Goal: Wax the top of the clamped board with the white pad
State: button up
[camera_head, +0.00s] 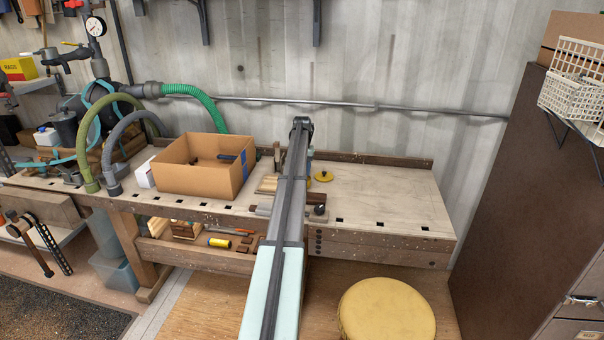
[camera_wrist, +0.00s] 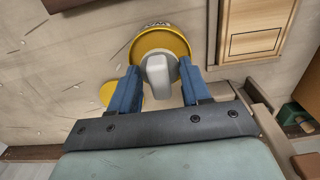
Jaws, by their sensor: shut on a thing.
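My gripper (camera_wrist: 160,70), with two blue fingers, is shut on the pale grey-white handle of the pad (camera_wrist: 158,76) in the wrist view. The pad is over a round yellow wax tin (camera_wrist: 160,28); I cannot tell whether it touches the wax. The light wooden board (camera_wrist: 256,22), with a raised panel, lies to the right of the gripper, beside a darker wooden strip. In the head view my arm covers the gripper, the pad and most of the board; a strip of pale wood (camera_head: 267,184) shows left of the arm.
A yellow disc, seemingly the lid (camera_wrist: 107,93), lies left of the tin; a yellow round item (camera_head: 323,176) shows on the workbench (camera_head: 390,200). An open cardboard box (camera_head: 200,180) stands left. The bench's right end is clear. A yellow stool (camera_head: 387,310) stands in front.

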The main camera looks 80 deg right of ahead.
jog(key=shift+r, duration=2.65)
jog(key=shift+a, duration=0.35)
jog(key=w+a+f+n, duration=0.1)
jog(key=w+a+n, duration=0.2)
jog(key=w+a, duration=1.25)
jog(key=w+a+f+n, duration=0.1)
jog(key=w+a+n, duration=0.3)
jog(key=w+a, duration=1.15)
jog(key=w+a+n, duration=0.3)
jog(key=w+a, duration=0.6)
jog(key=a, duration=1.4)
jog(key=w+a+n, duration=0.2)
jog(key=w+a, duration=0.1)
jog(key=a, duration=1.2)
jog(key=w+a+n, duration=0.3)
jog(key=w+a, duration=0.1)
jog(key=a, duration=1)
jog(key=w+a+n, duration=0.3)
jog(key=w+a, duration=0.1)
jog(key=a, duration=1.1)
jog(key=shift+a+f, duration=0.3)
